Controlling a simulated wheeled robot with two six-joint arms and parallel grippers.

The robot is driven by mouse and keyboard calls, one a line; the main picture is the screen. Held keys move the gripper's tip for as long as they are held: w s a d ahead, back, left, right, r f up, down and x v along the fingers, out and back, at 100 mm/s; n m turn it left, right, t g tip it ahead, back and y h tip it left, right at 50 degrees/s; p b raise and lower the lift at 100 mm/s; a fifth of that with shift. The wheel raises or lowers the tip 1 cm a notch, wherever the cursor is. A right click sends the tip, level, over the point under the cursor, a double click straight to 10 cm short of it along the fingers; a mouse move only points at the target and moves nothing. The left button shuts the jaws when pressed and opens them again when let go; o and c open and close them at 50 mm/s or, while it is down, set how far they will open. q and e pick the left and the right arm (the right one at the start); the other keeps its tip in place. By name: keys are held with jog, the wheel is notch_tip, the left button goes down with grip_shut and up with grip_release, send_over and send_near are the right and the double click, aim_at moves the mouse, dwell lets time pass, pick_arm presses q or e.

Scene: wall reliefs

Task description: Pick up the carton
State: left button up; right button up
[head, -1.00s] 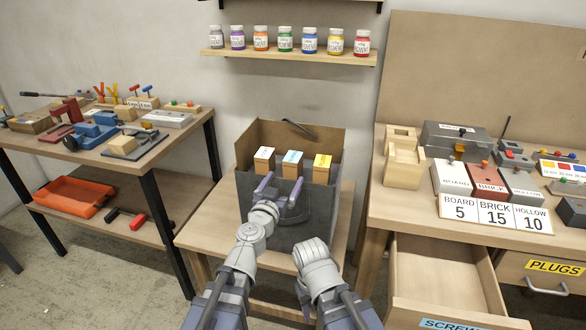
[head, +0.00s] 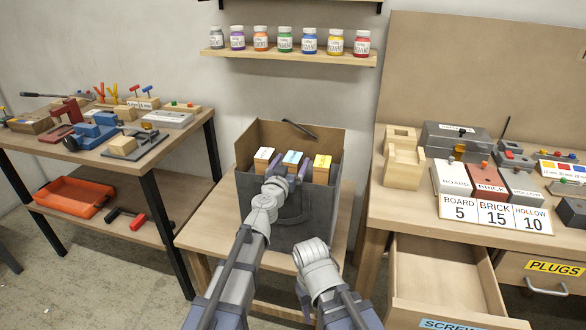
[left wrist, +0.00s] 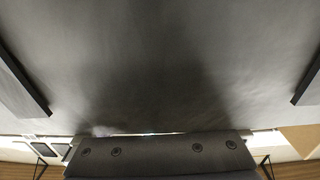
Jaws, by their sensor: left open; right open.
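Three upright cartons stand in a grey bag (head: 262,215): one with a white label (head: 264,157), one with a blue label (head: 292,158) in the middle, one with a yellow label (head: 322,166). I cannot tell which is the task's carton. My left gripper (head: 287,172) is open at the bag's front rim, by the middle carton, and hides its lower part. The left wrist view shows two dark fingers spread wide before a dark grey surface, with nothing clearly between them. My right gripper (head: 303,298) is low before the bag, its fingers mostly hidden.
The bag stands on a low wooden table (head: 208,235), its brown back wall (head: 270,132) rising behind the cartons. An open drawer (head: 440,275) juts out at right under a crowded bench. A shelf of jars (head: 290,57) hangs above. A tool table (head: 165,165) stands left.

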pick_arm(q)
jog(key=shift+c, duration=0.2)
grip_shut()
dwell(0.6)
